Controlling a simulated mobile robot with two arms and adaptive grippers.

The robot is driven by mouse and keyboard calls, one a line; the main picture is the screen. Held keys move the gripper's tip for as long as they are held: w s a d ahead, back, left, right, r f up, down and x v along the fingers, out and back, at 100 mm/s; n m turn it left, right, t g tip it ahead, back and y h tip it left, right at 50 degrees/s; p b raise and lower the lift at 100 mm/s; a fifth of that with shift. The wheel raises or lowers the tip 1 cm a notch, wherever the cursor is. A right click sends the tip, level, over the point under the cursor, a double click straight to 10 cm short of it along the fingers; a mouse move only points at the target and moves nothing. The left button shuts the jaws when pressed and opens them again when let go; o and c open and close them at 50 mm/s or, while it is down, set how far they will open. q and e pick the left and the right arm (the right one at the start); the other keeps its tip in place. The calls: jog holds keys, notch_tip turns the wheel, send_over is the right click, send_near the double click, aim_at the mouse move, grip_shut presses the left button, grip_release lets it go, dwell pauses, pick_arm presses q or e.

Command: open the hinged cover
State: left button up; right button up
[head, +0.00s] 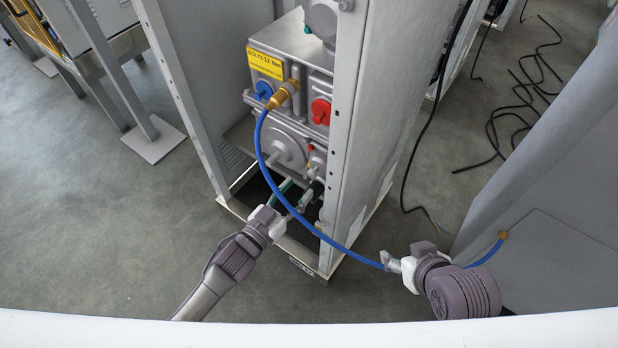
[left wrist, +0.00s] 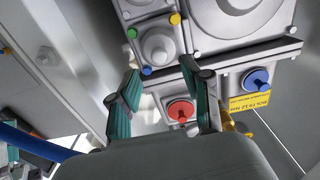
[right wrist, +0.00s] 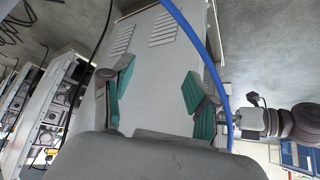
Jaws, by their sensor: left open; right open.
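A grey metal dispenser unit (head: 290,48) stands inside an upright frame (head: 355,120) in the head view. It carries a blue knob (head: 263,89), a red knob (head: 320,111) and a round grey housing (head: 268,138). I cannot tell which part is the hinged cover. My left gripper (head: 292,194) is open and empty, just in front of the unit's lower part. In the left wrist view its fingers (left wrist: 160,76) point at the unit, with the red knob (left wrist: 181,110) between them in the picture. My right gripper (head: 388,262) is open and empty, outside the frame.
A blue hose (head: 310,227) hangs from a brass fitting (head: 284,95), loops in front of the frame and passes beside my right gripper. A grey cabinet (head: 550,190) stands at right. Black cables (head: 495,125) lie on the floor.

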aim_at(311, 175)
pick_arm(q)
jog(key=b+x, duration=0.1)
jog(key=x, duration=0.4)
jog(key=shift+w+d, duration=0.2)
jog(key=shift+w, duration=0.1)
pick_arm(e)
jog(key=w+a+r+t+y, duration=0.1)
jog(key=w+a+r+t, duration=0.1)
jog(key=w, duration=0.3)
jog(key=shift+r+t, duration=0.7)
pick_arm(q)
grip_shut()
pick_arm(e)
jog(key=shift+d, duration=0.1)
